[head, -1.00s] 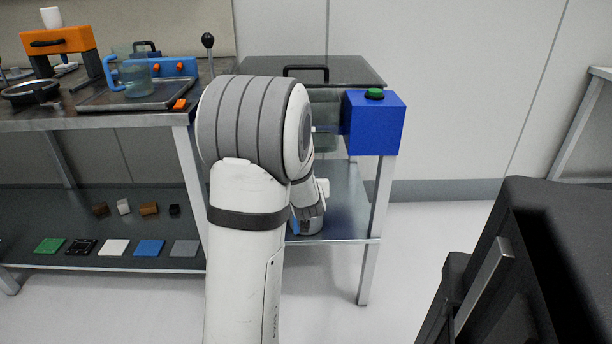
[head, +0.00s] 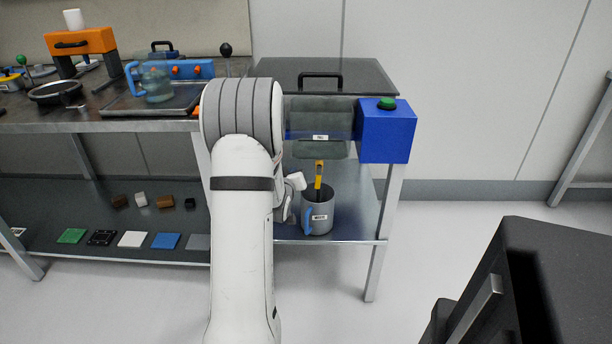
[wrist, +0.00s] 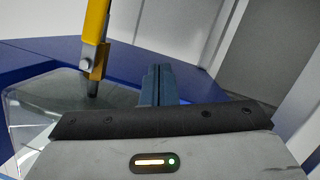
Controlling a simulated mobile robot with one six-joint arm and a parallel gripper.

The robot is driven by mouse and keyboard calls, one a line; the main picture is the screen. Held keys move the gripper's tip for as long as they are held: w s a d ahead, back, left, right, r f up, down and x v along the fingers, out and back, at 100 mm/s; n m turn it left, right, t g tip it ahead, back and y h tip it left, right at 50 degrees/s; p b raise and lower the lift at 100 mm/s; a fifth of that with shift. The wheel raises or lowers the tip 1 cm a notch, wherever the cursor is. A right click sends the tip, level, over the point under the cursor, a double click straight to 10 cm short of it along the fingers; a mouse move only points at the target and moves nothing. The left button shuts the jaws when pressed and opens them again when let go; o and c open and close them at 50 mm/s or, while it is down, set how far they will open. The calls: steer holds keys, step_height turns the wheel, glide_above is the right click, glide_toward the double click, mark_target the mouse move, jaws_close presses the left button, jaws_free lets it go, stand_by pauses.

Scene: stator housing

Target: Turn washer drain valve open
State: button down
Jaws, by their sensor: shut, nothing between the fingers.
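The drain valve's yellow lever (head: 318,178) hangs below the washer's grey-green tank (head: 320,118), just above a grey mug. In the wrist view the lever (wrist: 95,35) stands at upper left, with a round bolt at its joint and a dark tip. My gripper (wrist: 160,75) is shut and empty, to the right of the lever in that view and apart from it. In the head view my own arm hides the gripper's fingers; my wrist is left of the lever and mug.
The grey mug (head: 320,215) with a blue handle stands on the lower shelf (head: 352,200). A blue box (head: 386,135) with a green button (head: 386,103) is at the washer's right. A dark lid (head: 350,75) covers its top. A table leg stands right of the mug.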

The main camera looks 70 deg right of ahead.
steer(key=w+a+f+n+g+p, duration=0.35)
steer(key=a+n+g+p, duration=0.25)
steer(key=a+g+p, duration=0.4)
steer(key=b, duration=0.4)
glide_toward(318, 178)
steer(key=w+d+f, duration=0.3)
steer(key=d, duration=0.3)
steer(key=shift+s+d+g, duration=0.2)
steer(key=shift+s+g, duration=0.1)
steer(key=shift+s, duration=1.65)
steer(key=shift+s+d+f, duration=0.1)
steer(key=shift+s+d, duration=0.1)
steer(key=shift+s, duration=0.5)
steer(key=shift+h, duration=0.3)
